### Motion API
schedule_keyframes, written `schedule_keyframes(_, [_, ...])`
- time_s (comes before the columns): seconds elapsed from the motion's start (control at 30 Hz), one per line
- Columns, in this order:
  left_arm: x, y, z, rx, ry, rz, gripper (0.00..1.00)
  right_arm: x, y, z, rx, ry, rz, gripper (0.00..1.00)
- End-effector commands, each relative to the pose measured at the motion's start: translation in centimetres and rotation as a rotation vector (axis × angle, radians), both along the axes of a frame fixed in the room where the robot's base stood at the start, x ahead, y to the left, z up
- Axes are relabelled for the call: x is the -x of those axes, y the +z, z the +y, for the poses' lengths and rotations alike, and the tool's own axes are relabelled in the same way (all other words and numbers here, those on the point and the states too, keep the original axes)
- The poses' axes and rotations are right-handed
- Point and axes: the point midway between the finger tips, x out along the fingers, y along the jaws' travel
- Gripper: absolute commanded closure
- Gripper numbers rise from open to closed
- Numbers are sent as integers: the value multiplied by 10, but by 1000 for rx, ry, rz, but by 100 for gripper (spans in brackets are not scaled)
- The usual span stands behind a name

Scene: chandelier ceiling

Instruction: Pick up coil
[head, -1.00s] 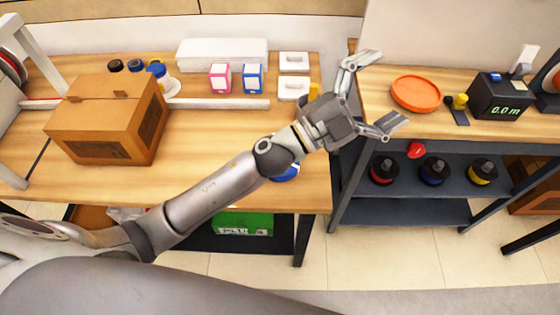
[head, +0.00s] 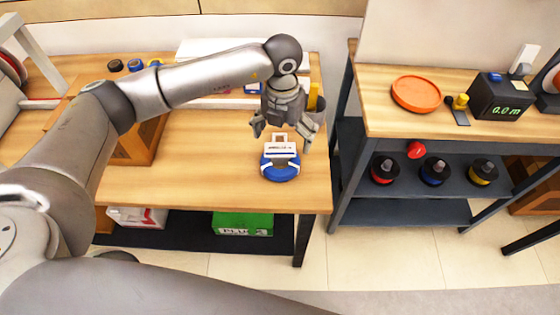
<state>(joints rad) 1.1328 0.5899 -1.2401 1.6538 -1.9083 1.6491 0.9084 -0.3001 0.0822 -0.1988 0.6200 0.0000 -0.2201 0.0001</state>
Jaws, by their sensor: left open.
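A blue coil (head: 280,172) with a white label or tag on top lies on the left wooden table (head: 210,185), near its front right corner. My left gripper (head: 282,136) points down just above and behind the coil in the picture. Its fingers are spread open, one to each side of the white tag, and nothing is held. I cannot tell whether the fingers touch the coil. My right gripper is not in view.
A dark cup (head: 317,108) stands close to the gripper. The right table holds an orange dish (head: 416,93) and a black meter (head: 498,98); spools, including a red one (head: 384,170), sit below.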

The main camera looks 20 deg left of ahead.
Motion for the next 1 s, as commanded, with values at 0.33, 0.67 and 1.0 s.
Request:
schedule_keyframes(0.33, [-2, -45, 8, -30, 12, 0, 0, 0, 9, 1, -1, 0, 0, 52])
schedule_keyframes(0.67, [-2, -77, 10, -30, 11, 2, 0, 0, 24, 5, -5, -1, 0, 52])
schedule_keyframes(1.0, [-3, -107, 10, -28, 9, -2, 0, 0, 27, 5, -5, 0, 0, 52])
